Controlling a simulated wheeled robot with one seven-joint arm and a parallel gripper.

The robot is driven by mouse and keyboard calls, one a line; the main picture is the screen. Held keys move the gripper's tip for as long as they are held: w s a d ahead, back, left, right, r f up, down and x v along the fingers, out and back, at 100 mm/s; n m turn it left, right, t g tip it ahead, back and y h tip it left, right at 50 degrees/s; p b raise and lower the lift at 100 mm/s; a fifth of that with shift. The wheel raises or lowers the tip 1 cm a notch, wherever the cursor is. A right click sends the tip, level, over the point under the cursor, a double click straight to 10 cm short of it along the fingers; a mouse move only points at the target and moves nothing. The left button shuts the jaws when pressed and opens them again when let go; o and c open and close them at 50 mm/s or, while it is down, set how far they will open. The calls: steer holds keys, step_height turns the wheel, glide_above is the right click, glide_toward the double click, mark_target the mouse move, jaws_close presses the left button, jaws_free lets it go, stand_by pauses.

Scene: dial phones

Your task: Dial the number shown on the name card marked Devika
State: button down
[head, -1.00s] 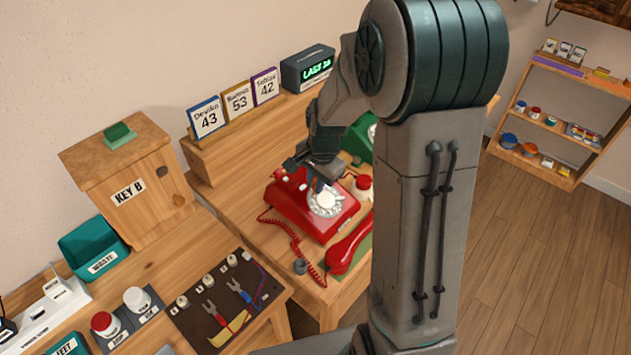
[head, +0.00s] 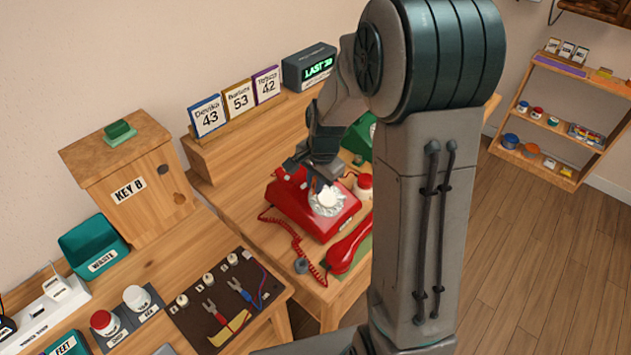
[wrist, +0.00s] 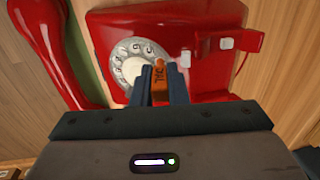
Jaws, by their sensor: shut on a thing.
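The Devika name card (head: 206,116) has a blue border and reads 43; it stands leftmost on a wooden ledge. A red dial phone (head: 290,200) sits on the desk, and its body also shows in the wrist view (wrist: 115,25). Its pale rotary dial (head: 328,203) shows digits in the wrist view (wrist: 130,55). The red handset (head: 350,247) lies off the phone on the desk. My gripper (wrist: 160,85) is shut on an orange dialling stick (wrist: 160,80) with dark lettering. The stick's tip is over or at the dial's lower right; contact is unclear, and the gripper hides part of the dial.
Two other cards (head: 238,98) (head: 267,85) read 53 and 42. A dark display (head: 309,68) shows green text starting LAST. A green phone (head: 360,133) is partly behind my arm. The coiled cord (head: 298,243) crosses the desk.

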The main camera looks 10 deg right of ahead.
steer(key=shift+w+d, duration=0.4)
steer(key=shift+w, duration=0.1)
steer(key=shift+d, duration=0.1)
steer(key=shift+w+d+r, duration=0.1)
steer(key=shift+w+d, duration=0.25)
steer(key=shift+d, duration=0.05)
stand_by(0.3)
steer(key=shift+w+d, duration=0.15)
steer(key=shift+d, duration=0.45)
steer(key=shift+d+f, duration=0.1)
steer(key=shift+f, duration=0.1)
